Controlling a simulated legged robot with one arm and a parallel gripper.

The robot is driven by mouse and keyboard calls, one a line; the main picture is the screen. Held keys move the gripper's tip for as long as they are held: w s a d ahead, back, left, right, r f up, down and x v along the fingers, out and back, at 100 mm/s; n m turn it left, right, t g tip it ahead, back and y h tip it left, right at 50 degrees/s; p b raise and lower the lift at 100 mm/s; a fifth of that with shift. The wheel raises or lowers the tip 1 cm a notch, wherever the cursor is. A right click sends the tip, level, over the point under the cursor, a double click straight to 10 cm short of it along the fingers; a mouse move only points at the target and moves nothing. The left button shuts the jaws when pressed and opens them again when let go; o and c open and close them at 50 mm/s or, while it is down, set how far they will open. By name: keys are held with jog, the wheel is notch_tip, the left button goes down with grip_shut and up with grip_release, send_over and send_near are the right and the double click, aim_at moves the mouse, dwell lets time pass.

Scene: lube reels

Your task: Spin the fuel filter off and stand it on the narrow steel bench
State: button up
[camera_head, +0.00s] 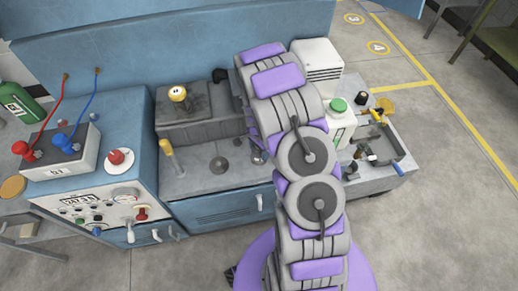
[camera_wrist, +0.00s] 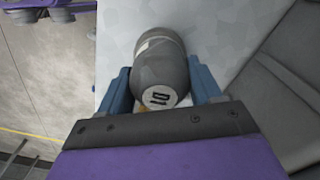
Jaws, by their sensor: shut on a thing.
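In the wrist view the fuel filter is most likely the dark grey canister (camera_wrist: 163,62), with a rounded body, a pale band and a white end label with dark marks. My gripper (camera_wrist: 160,84) has its blue fingers on both sides of the canister and is shut on it. A pale grey surface (camera_wrist: 225,30) lies behind the canister; I cannot tell whether the two touch. In the head view my arm hides the gripper and canister. A steel-topped table (camera_head: 472,14) stands at the top right; I cannot tell whether it is the narrow bench.
A blue machine (camera_head: 225,207) with levers and a grey deck stands left of my arm. Right of it are a white jug with a green cap (camera_head: 338,122) and a tray of small parts (camera_head: 400,150). A control box (camera_head: 60,152) is at left. Floor at right is clear.

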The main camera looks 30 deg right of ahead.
jog(key=c, duration=0.6)
jog(key=n+p, duration=0.1)
jog(key=n, duration=0.4)
jog(key=shift+w, duration=0.1)
jog(key=shift+r+n+p, duration=0.1)
jog(key=shift+n+p, duration=0.25)
jog(key=shift+n, duration=2.35)
jog(key=shift+n+p, duration=0.55)
jog(key=shift+n, duration=0.25)
jog(key=n, duration=0.3)
jog(key=shift+p, duration=0.4)
